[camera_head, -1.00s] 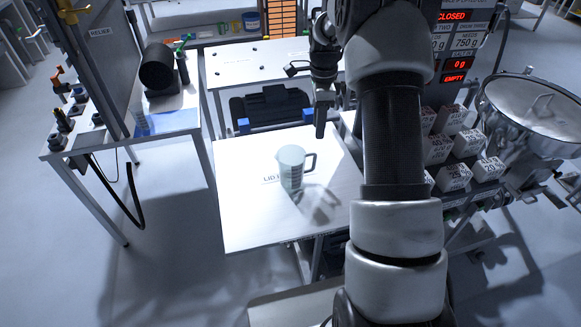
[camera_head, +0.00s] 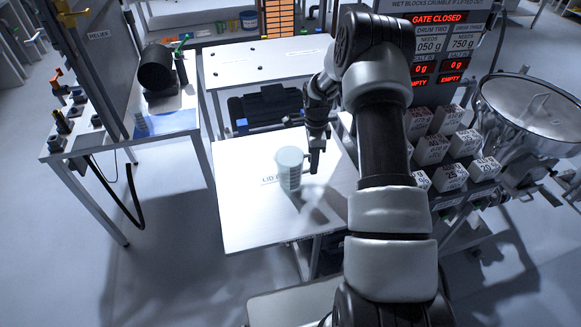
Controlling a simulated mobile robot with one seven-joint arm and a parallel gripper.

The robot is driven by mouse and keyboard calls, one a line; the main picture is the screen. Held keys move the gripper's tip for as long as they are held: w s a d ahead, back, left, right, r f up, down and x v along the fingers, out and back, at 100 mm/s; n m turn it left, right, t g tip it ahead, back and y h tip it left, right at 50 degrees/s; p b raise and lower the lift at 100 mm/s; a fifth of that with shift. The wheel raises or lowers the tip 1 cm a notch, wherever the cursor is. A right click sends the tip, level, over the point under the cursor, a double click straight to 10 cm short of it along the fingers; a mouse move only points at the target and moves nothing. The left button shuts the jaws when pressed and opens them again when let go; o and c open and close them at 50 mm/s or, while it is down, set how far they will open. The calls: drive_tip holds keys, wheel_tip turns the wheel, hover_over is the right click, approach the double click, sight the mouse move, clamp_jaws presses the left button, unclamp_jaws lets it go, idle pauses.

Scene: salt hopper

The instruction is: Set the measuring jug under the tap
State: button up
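The measuring jug (camera_head: 289,172) is a pale, see-through cup with dark markings. It stands upright on the white table marked with "LID" lettering. My gripper (camera_head: 314,162) points down at the jug's right side, where the handle is. The fingers cover most of the handle, and I see one finger edge-on, so I cannot tell whether they are around it, touching it or shut. I cannot pick out the tap for certain; fittings with coloured handles (camera_head: 62,125) stand on the left bench.
The white table (camera_head: 245,215) is otherwise mostly clear. A left bench holds a black cylinder (camera_head: 158,70) and a blue mat (camera_head: 172,122). At right are a hopper pan (camera_head: 530,110), white labelled blocks (camera_head: 432,150) and a sign reading "GATE CLOSED" (camera_head: 437,18).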

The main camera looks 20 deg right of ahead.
drive_tip(key=shift+f, duration=0.15)
clamp_jaws()
